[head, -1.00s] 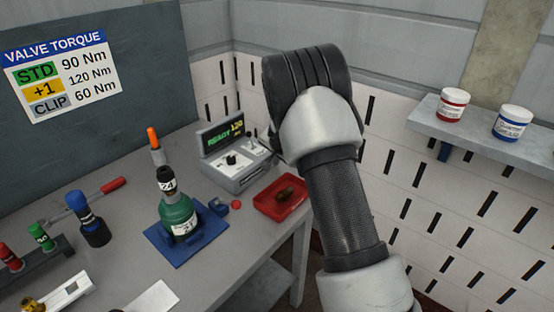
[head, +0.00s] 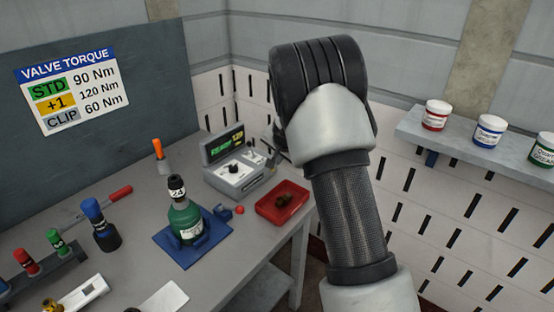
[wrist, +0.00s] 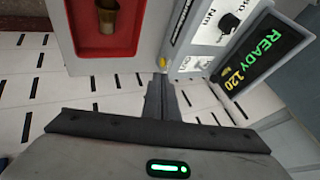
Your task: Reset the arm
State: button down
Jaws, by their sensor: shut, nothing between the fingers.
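My arm (head: 345,210) rises through the middle of the head view and bends away at the top. My gripper shows in the wrist view (wrist: 161,88) with its narrow dark fingers together and nothing between them. It is in front of the gap between the red tray and the tester box, apart from both as far as I can tell. In the head view my gripper is mostly hidden behind the arm.
The tester box (head: 235,172) reads READY 120. A red tray (head: 262,208) holds a small brown part (head: 285,199). A green cylinder (head: 184,222) stands on a blue base (head: 165,245). Sockets stand at left. A shelf (head: 470,150) with several jars is at right.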

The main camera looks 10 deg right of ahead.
dwell(0.3)
jog(key=s+a+r+n+y, duration=0.1)
jog(key=s+a+r+n, duration=0.1)
jog(key=s+r, duration=0.7)
jog(key=s+a+r+n+y, duration=0.1)
jog(key=s+a+r+n, duration=0.15)
jog(key=s+r, duration=0.75)
jog(key=s+d+r+n+g+h+p, duration=0.1)
jog(key=s+n, duration=0.3)
jog(key=s, duration=2.1)
jog(key=shift+d+r+n+g+h, duration=0.35)
jog(key=shift+d+r+g+h, duration=0.1)
jog(key=shift+d, duration=0.1)
